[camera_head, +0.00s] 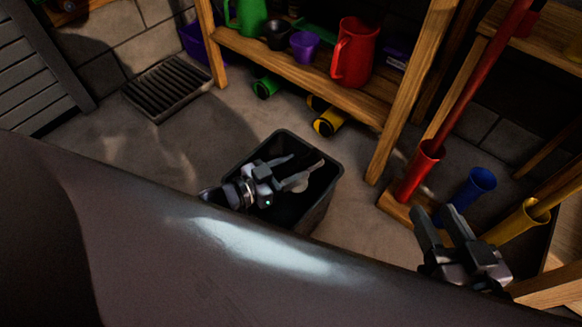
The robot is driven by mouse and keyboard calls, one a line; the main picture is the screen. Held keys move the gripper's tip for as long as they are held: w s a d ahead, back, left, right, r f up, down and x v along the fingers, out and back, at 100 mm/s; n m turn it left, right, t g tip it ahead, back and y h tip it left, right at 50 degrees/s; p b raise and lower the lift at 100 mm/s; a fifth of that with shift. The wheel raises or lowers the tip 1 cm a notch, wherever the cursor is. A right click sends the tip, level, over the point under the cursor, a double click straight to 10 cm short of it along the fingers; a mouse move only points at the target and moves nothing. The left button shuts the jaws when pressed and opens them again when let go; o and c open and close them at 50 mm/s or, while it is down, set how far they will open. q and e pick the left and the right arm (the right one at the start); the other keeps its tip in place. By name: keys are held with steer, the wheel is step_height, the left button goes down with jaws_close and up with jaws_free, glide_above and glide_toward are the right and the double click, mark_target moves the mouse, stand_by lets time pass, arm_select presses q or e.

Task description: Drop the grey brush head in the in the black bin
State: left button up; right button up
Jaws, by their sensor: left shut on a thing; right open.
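The black bin (322,208) stands open on the floor in the middle of the head view. My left gripper (292,168) is over the bin's opening, its fingers pointing right. It is shut on a small pale grey piece, the grey brush head (299,185), which is mostly hidden by the fingers. The dark inside of the bin shows below it; I cannot tell what lies at the bottom. My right gripper (438,228) is open and empty at the lower right, apart from the bin.
A wooden shelf (300,65) behind the bin holds a red jug (356,52), a purple cup (304,45) and a green can (247,18). Red, blue (473,187) and yellow tubes stand at the right. A floor grate (167,86) lies at the left. Floor left of the bin is clear.

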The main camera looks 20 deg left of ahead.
arm_select(q)
steer(key=o, duration=1.2)
steer(key=shift+c, duration=0.2)
steer(key=shift+s+a+p, duration=0.35)
steer(key=shift+s, duration=0.1)
steer(key=p+v, duration=0.2)
steer(key=v, duration=0.4)
arm_select(e)
steer(key=shift+w+a+m+g, duration=0.25)
steer(key=shift+a+m+g, duration=0.3)
steer(key=shift+a, duration=0.3)
arm_select(q)
steer(key=shift+s, duration=0.15)
arm_select(e)
steer(key=shift+s, duration=0.1)
